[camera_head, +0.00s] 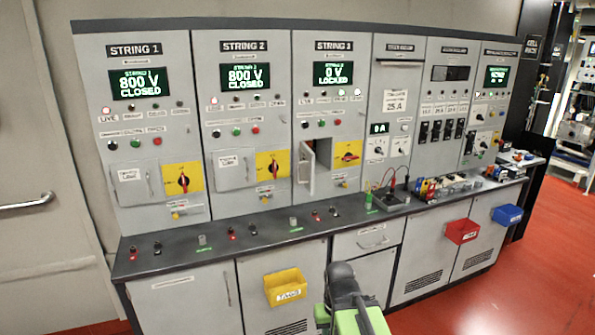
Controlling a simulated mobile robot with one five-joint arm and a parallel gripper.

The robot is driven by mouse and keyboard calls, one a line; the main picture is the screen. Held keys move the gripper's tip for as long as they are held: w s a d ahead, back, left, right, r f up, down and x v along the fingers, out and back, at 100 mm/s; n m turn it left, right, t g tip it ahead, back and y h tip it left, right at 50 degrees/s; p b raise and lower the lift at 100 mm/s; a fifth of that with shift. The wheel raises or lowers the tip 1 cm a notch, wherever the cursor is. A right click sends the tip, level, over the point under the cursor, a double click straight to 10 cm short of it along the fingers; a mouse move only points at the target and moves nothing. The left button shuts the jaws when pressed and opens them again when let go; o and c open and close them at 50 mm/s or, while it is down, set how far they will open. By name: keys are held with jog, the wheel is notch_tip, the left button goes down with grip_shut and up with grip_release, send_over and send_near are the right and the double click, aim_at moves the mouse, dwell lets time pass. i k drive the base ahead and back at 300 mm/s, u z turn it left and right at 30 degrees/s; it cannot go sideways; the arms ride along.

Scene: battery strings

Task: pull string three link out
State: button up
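The STRING 3 panel (334,75) is the third cabinet from the left, and its green display (333,74) reads 0 V LOCKED. Its small grey door (306,169) stands open, swung out to the left, with a dark compartment opening (323,152) beside it. I cannot make out a link inside. To the right is a yellow switch plate (346,165) with a red handle lying roughly level. My gripper (341,271), dark on a green arm, is low in front of the cabinets, apart from the string three door. Its fingers cannot be made out clearly.
STRING 1 (135,50) and STRING 2 (244,46) read 800 V CLOSED, their small doors shut. A dark counter ledge (220,241) with small items runs below the panels. Yellow (285,287), red (462,231) and blue (507,214) bins stick out from the lower fronts. Red floor is clear at right.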

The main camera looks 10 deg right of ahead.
aim_at(330, 69)
jog(key=z, duration=0.1)
jog(key=i, duration=1)
jog(key=u, duration=2.15)
jog(key=k, duration=1)
jog(key=z, duration=1.05)
jog(key=i, duration=0.5)
jog(key=u, duration=0.25)
